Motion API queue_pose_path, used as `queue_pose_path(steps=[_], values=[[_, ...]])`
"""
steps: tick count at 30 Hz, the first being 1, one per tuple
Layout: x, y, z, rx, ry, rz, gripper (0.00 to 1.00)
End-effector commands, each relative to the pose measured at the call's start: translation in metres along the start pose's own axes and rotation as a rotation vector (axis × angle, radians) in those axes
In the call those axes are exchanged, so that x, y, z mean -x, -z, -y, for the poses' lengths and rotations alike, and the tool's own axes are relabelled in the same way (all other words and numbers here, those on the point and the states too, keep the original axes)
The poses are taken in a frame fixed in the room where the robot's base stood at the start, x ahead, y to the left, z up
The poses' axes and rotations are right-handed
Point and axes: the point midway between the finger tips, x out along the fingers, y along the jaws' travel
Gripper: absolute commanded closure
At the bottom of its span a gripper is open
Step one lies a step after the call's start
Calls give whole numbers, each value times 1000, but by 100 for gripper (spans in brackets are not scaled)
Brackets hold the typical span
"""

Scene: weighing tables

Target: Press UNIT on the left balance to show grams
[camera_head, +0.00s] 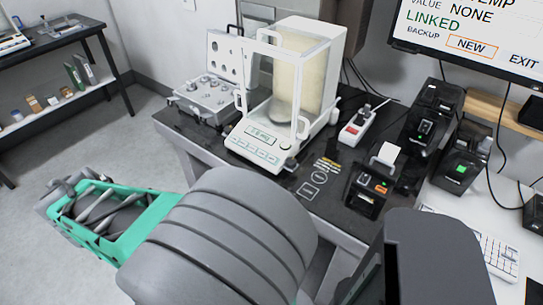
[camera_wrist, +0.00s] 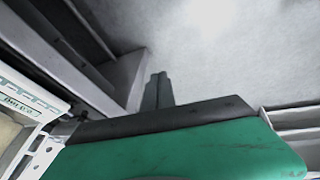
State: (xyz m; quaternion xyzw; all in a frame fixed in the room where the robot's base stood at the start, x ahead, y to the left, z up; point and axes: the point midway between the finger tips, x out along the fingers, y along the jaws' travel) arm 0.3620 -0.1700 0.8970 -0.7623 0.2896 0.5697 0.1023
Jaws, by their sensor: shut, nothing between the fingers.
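A white balance (camera_head: 258,150) with a glass draft shield stands on the dark table in the head view. Its front panel has a small greenish display (camera_head: 262,136) and a row of keys below it. The display text and key labels are too small to read. In the wrist view, part of a white balance with its display (camera_wrist: 18,106) shows at the left edge. My gripper (camera_wrist: 157,88) is shut and empty in the wrist view, with its fingers together and apart from the balance. In the head view my arm reaches left, in front of the table; the fingertips are not clear there.
An open case of weights (camera_head: 207,92) stands left of the balance. A power strip (camera_head: 356,128) and a small printer (camera_head: 370,188) are to its right. A monitor (camera_head: 470,38) hangs at the upper right. Floor is free left of the table.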

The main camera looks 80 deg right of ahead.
Motion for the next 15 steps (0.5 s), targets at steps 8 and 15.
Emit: queue_pose_path(steps=[8,15], values=[[-21,27,-192,-446,-467,-67,100],[6,-12,-333,-660,-889,-104,100]])
